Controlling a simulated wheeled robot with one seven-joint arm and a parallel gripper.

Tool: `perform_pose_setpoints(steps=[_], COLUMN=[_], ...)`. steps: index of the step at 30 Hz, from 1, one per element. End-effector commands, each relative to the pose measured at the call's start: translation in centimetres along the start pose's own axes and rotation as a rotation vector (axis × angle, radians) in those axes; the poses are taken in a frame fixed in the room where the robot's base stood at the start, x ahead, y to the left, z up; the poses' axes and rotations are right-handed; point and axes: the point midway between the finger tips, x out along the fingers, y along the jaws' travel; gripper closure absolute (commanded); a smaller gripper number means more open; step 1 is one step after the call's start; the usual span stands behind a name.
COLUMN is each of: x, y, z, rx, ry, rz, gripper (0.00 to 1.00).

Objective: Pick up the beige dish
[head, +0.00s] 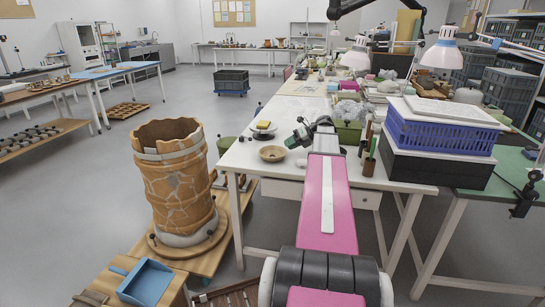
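A small round beige dish (272,153) sits upright near the front left corner of the white table (251,165). It looks empty. My pink arm reaches over the table from the bottom of the head view. My gripper (293,138) is at the arm's far end, just behind and to the right of the dish. It appears apart from the dish. The fingers are too small and dark to show whether they are open or shut.
A plate with a yellow block (263,126) lies behind the dish. A large reassembled clay vessel (178,185) stands left of the table. The table's front edge is close to the dish.

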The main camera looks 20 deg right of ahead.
Motion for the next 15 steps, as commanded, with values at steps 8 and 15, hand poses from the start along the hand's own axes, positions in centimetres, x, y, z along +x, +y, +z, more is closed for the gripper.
perform_pose_setpoints(steps=[8, 15], x=[3.8, 4.3], y=[0.2, 0.1], z=[0.4, 0.4], rx=[-0.001, -0.001], ry=[0.002, 0.001], rz=[0.002, 0.0], gripper=[0.76, 0.76])
